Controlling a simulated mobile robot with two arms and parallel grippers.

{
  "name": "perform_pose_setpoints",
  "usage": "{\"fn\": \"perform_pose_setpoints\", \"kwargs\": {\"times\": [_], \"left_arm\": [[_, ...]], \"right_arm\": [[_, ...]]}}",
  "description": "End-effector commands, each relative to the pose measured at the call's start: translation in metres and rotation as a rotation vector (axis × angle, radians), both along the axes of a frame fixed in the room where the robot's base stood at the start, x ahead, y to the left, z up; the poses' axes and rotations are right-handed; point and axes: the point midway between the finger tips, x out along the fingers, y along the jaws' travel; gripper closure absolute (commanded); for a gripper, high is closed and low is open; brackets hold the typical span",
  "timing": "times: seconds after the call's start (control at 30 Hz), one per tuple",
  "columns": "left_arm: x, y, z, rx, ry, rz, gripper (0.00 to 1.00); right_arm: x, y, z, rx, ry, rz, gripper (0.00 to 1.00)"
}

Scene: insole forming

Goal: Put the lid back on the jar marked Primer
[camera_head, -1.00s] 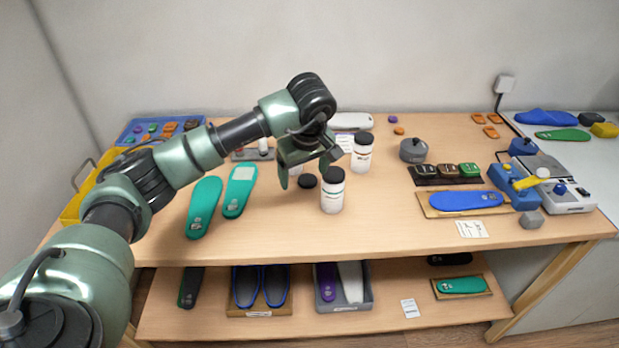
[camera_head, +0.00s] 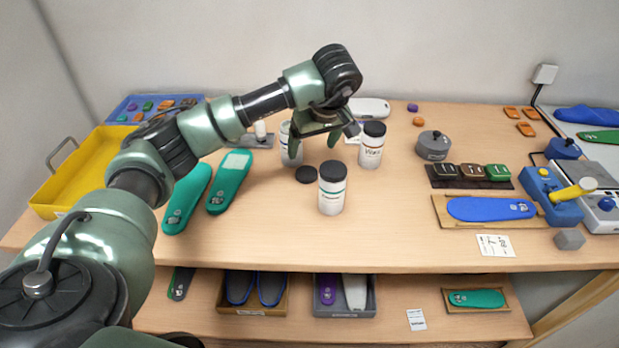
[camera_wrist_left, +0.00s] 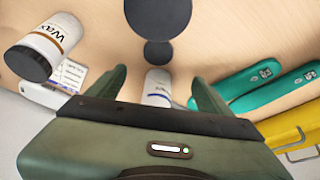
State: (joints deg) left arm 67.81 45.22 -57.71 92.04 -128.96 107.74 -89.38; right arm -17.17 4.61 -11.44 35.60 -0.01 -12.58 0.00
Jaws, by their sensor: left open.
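A loose black lid (camera_head: 306,174) lies flat on the bench; it also shows in the left wrist view (camera_wrist_left: 158,52). Behind it stands a white jar (camera_head: 287,140) with no black lid showing on it, partly hidden by my gripper. Its label is unreadable; it also shows in the left wrist view (camera_wrist_left: 157,88). My left gripper (camera_head: 314,145) is open and empty, above the bench behind the loose lid. In the left wrist view its fingers (camera_wrist_left: 160,80) appear on either side of the white jar; contact cannot be told. My right gripper is not in view.
A lidded jar (camera_head: 332,195) stands just in front of the loose lid. A lidded jar marked Wax (camera_head: 371,150) stands to the right. Green insoles (camera_head: 230,182) lie to the left, beside a yellow bin (camera_head: 75,175). The bench front is clear.

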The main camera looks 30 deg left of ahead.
Motion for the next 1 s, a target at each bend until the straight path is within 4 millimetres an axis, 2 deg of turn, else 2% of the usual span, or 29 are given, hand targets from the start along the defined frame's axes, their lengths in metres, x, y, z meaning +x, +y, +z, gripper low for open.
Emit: {"fn": "perform_pose_setpoints", "kwargs": {"times": [0.03, 0.3, 0.77, 1.0], "left_arm": [[0.000, 0.000, -0.013, 0.000, 0.000, 0.000, 0.20], [0.000, 0.000, -0.041, 0.000, 0.000, 0.000, 0.20], [0.000, 0.000, -0.042, -0.001, 0.001, 0.000, 0.20], [0.005, 0.008, -0.063, -0.001, 0.003, 0.001, 0.20]], "right_arm": [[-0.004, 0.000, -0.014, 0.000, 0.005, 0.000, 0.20], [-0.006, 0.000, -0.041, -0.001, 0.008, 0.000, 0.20], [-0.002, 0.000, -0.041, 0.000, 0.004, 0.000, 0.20], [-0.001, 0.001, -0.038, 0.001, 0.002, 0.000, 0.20]]}}
